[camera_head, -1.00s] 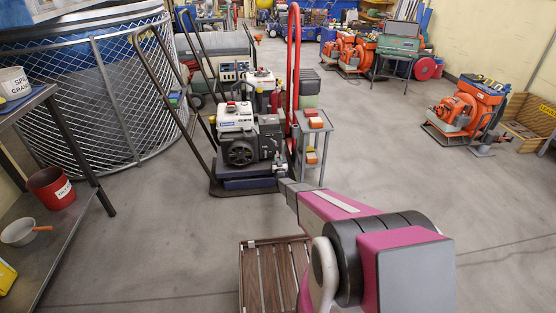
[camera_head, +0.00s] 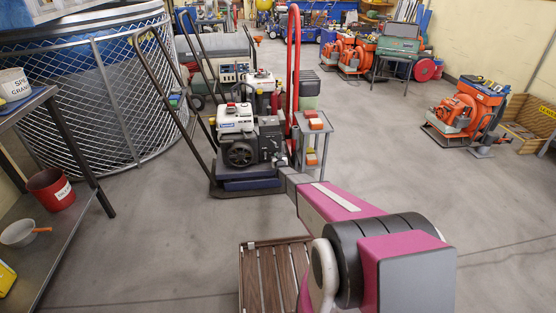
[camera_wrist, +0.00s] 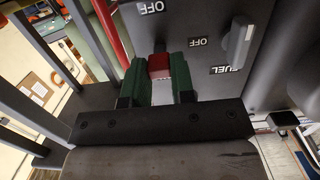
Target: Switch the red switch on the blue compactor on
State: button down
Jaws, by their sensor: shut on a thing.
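The blue compactor (camera_head: 250,184) stands in the middle of the head view, with a dark blue base, a white and black engine and a tall dark handle. The red switch (camera_wrist: 159,66) is on the dark panel (camera_wrist: 200,25) in the wrist view, with OFF labels near it. My gripper (camera_wrist: 160,72) has two green-padded fingers, one on each side of the red switch, shut on it. In the head view my gripper (camera_head: 281,163) reaches the right side of the engine, and the switch is too small to make out there.
A grey lever (camera_wrist: 236,42) by a FUEL label is on the panel, right of the switch. A small grey stand (camera_head: 312,139) with orange and yellow items is close right of the compactor. A wire-mesh enclosure (camera_head: 115,95) stands left. Open floor lies to the right.

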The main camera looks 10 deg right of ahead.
jog(key=shift+w+r+g, duration=0.15)
jog(key=shift+r+g, duration=0.3)
jog(key=shift+g, duration=0.5)
jog(key=shift+w+r+g, duration=0.1)
jog(key=shift+r+g, duration=0.35)
jog(key=shift+g, duration=0.5)
jog(key=c, duration=1)
grip_release()
jog(key=shift+o, duration=0.2)
jog(key=shift+s, duration=0.1)
jog(key=v, duration=1)
jog(key=shift+s+r, duration=0.2)
jog(key=shift+r, duration=0.05)
